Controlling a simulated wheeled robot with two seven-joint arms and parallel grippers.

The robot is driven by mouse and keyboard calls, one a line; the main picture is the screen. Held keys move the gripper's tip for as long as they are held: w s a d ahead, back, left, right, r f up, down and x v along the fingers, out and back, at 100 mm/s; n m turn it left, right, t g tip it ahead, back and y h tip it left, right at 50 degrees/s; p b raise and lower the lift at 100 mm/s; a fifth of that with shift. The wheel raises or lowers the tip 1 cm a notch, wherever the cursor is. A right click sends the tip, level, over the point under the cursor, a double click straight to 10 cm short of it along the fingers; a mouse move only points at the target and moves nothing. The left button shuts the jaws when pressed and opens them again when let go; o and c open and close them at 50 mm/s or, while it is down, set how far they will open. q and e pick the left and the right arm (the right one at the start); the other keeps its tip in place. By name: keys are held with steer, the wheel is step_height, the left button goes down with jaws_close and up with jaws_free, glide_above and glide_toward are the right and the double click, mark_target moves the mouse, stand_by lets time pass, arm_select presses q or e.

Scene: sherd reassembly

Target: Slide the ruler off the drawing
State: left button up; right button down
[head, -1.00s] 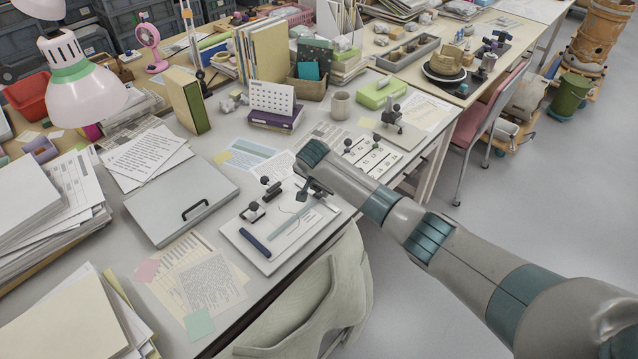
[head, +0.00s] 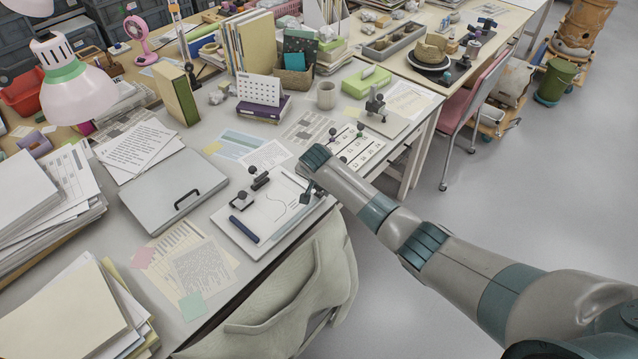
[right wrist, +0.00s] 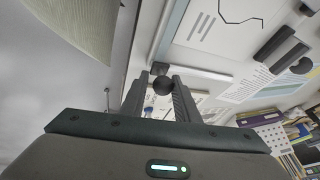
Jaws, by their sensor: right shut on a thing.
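The drawing (head: 272,210) is a white sheet with a thin dark line, lying on a pale board (head: 230,224) near the desk's front edge. Its line (right wrist: 240,14) also shows in the right wrist view. My right gripper (head: 308,190) is at the board's right edge. In the right wrist view my right gripper (right wrist: 161,88) is shut on a dark ball knob. My left gripper is out of view.
A dark bar (head: 244,230) and two dark knobbed weights (head: 259,179) lie on the board. A grey closed case (head: 172,190) with a handle sits left of it. A chair back (head: 300,290) stands in front.

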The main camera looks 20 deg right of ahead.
steer(key=shift+s+a+f, duration=0.2)
steer(key=shift+a, duration=0.2)
steer(key=c, duration=1.5)
jaws_free()
steer(key=shift+r, duration=0.2)
steer(key=shift+d, duration=0.15)
steer(key=shift+r, duration=0.15)
steer(key=b+v, duration=0.2)
steer(key=v, duration=1.5)
steer(key=shift+s+b, duration=0.15)
steer(key=shift+b, duration=0.2)
